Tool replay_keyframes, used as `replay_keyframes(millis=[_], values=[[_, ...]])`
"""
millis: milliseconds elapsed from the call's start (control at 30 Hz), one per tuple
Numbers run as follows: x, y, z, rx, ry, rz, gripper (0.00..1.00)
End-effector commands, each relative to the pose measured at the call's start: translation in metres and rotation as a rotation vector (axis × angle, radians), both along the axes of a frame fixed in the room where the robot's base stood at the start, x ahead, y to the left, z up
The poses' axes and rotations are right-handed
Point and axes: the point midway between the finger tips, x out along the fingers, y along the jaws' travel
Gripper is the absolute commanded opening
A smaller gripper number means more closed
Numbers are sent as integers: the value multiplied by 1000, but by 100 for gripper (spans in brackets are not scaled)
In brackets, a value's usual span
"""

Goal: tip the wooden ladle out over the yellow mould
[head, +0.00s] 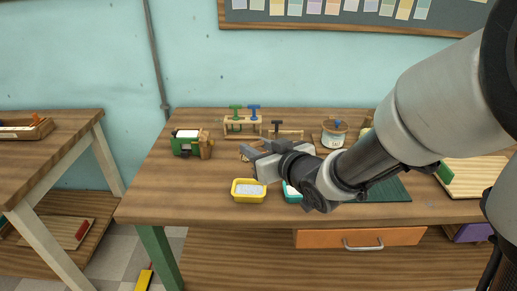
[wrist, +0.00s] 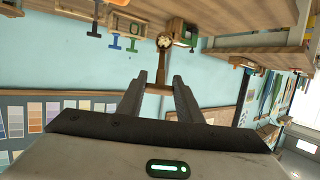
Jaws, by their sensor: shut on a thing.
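The yellow mould (head: 248,196) stands near the front of the wooden table, left of centre, with a pale grey-white fill showing inside. My gripper (head: 256,157) is above and just behind it in the head view. In the wrist view my gripper (wrist: 159,80) is shut on the handle of the wooden ladle (wrist: 159,75). The ladle's round bowl shows beyond the fingertips, with something pale in or on it. The wrist picture is upside down, with the table at the top. In the head view the ladle is mostly hidden by the gripper.
A teal mould (head: 291,194) is partly hidden beside my arm, right of the yellow one. A green holder with a white block (head: 187,140) stands at left. A stamp rack (head: 243,123) and a pot (head: 333,135) stand at the back. The table's front left is clear.

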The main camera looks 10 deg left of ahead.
Motion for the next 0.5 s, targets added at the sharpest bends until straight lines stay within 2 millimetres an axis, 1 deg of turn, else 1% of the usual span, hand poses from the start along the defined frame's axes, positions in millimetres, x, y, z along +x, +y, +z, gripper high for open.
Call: replay_keyframes(millis=[33, 500], values=[[-1, -1, -3, 5, -5, 0, 10], [-4, -4, -5, 48, -51, 0, 10]])
